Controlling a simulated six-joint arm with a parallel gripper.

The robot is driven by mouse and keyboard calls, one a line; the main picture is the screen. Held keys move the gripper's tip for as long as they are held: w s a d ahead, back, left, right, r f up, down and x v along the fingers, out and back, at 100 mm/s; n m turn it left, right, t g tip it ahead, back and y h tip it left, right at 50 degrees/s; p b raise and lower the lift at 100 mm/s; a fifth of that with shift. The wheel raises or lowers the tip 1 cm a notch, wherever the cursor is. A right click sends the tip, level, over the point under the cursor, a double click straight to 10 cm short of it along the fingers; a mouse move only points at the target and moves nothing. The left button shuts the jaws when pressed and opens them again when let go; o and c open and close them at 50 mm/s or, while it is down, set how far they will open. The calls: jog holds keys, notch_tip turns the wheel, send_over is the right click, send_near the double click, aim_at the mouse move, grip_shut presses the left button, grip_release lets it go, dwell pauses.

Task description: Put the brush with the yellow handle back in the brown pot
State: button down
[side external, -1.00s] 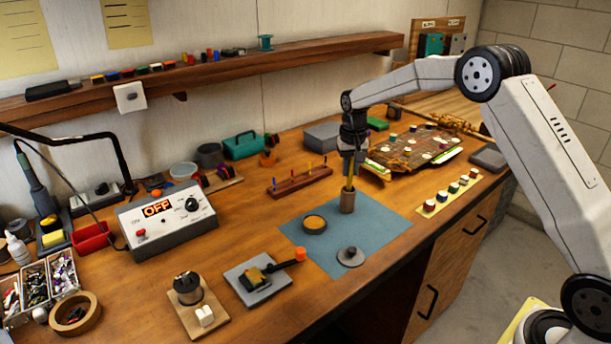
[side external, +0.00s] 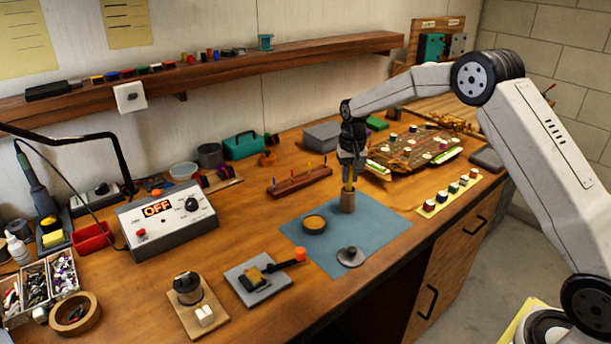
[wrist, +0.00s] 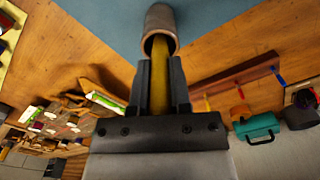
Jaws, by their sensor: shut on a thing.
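The brown pot (side external: 347,203) stands upright at the back edge of the blue mat (side external: 385,222). In the wrist view the pot (wrist: 159,20) shows its open mouth. My gripper (side external: 349,176) is right above the pot and points down, shut on the brush with the yellow handle (wrist: 160,75). The handle lies between the two fingers, and its far end reaches into the pot's mouth. In the side view only a short yellow piece (side external: 348,187) shows between fingers and rim. The part inside the pot is hidden.
A round dish with yellow-brown contents (side external: 314,223) and a grey lid (side external: 351,256) are on the mat. A rack with upright coloured tools (side external: 300,182) stands behind. A strip of small paint pots (side external: 450,194) and a brown model on a board (side external: 415,152) are right.

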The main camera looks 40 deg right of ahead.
jog(key=shift+f, duration=0.15)
jog(key=shift+c, duration=0.4)
grip_release()
dwell(0.4)
jog(key=shift+r, duration=4.55)
